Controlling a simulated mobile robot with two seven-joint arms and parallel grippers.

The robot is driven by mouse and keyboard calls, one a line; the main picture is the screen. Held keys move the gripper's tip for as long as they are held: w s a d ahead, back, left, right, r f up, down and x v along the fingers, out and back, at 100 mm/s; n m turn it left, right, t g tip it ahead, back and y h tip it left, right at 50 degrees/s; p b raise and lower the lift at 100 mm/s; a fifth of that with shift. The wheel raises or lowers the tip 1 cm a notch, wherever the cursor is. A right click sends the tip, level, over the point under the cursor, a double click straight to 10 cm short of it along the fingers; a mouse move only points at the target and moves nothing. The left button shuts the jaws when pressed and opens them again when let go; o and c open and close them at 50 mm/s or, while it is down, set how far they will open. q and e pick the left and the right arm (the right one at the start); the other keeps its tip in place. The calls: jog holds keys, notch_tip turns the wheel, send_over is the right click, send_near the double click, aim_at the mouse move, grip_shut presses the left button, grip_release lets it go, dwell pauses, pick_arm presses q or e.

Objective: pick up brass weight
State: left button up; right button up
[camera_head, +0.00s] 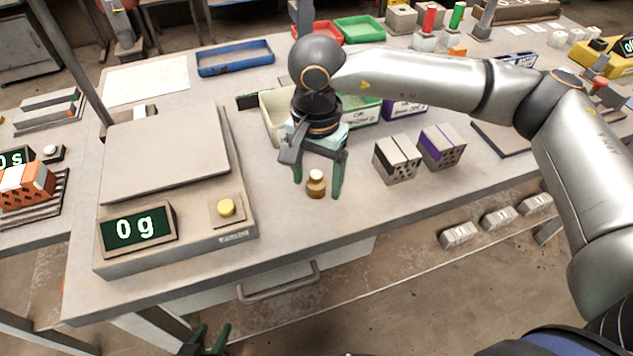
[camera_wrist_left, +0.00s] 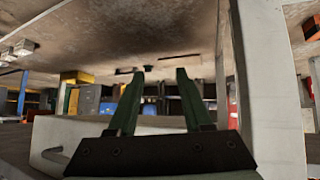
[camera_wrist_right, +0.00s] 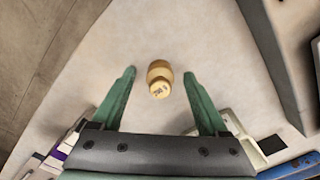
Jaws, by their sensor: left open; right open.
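The brass weight (camera_head: 316,186) is a small knobbed cylinder standing upright on the table, right of the scale. My right gripper (camera_head: 318,190) is above it with open fingers, one to each side in the head view. In the right wrist view the brass weight (camera_wrist_right: 159,78) lies between and slightly beyond the fingertips of the right gripper (camera_wrist_right: 160,75), with space on both sides. My left gripper (camera_head: 204,338) is low at the bottom edge of the head view, in front of the table. In the left wrist view the left gripper (camera_wrist_left: 164,72) is open and empty.
A scale (camera_head: 165,160) with a display reading 0 g stands left of the weight. Two grey bricks, one with an orange-free dark stripe (camera_head: 397,158) and one with purple (camera_head: 441,147), stand to the right. A cream bin (camera_head: 272,124) is behind my right gripper.

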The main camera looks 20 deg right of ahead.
grip_shut()
dwell(0.5)
